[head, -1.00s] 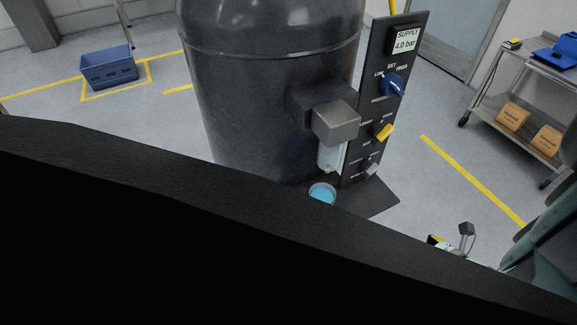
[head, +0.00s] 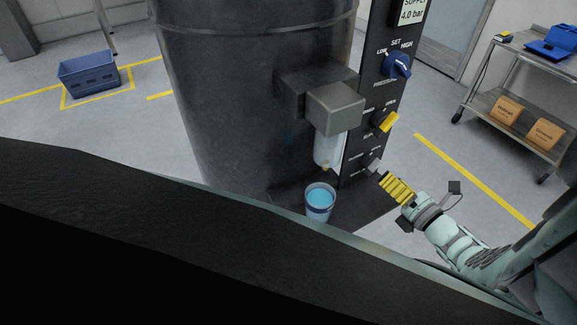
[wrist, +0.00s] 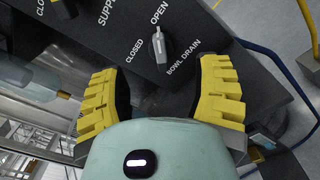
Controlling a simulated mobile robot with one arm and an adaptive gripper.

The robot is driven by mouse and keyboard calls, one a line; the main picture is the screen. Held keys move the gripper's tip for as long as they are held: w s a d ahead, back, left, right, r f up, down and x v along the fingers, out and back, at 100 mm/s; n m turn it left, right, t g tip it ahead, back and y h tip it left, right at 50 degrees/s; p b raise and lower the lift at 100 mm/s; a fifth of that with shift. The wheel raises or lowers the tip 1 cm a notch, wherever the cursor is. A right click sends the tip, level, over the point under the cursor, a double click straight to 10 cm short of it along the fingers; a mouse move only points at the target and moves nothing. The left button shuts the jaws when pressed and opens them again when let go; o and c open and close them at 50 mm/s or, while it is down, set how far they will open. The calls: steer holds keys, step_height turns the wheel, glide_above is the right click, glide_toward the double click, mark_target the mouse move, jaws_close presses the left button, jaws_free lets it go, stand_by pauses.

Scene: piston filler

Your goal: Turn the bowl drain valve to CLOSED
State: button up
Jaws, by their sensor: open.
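The bowl drain valve (wrist: 158,46) is a small grey lever knob on the dark panel. In the wrist view its light handle lies nearly upright in the picture, lined up with the OPEN label above; the CLOSED label is to its left. It also shows low on the panel in the head view (head: 374,166). My gripper (wrist: 160,78) has yellow fingers spread wide, one on each side below the knob, apart from it. In the head view my gripper (head: 384,177) points at the knob from the lower right, with nothing between its fingers.
Above the valve are a yellow supply lever (head: 387,122) and a blue pressure knob (head: 398,66). Left of the panel hang a grey block (head: 335,107) and a clear bowl (head: 327,151). A cup of blue liquid (head: 319,203) stands below, beside the dark tank (head: 230,110).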

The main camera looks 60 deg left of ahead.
mark_target(377, 168)
steer(key=a, duration=0.3)
steer(key=a+b, duration=0.1)
steer(key=a, duration=0.2)
steer(key=shift+w+a, duration=0.2)
steer(key=shift+a, duration=0.05)
steer(key=shift+c, duration=0.2)
steer(key=shift+d, duration=0.1)
jaws_close()
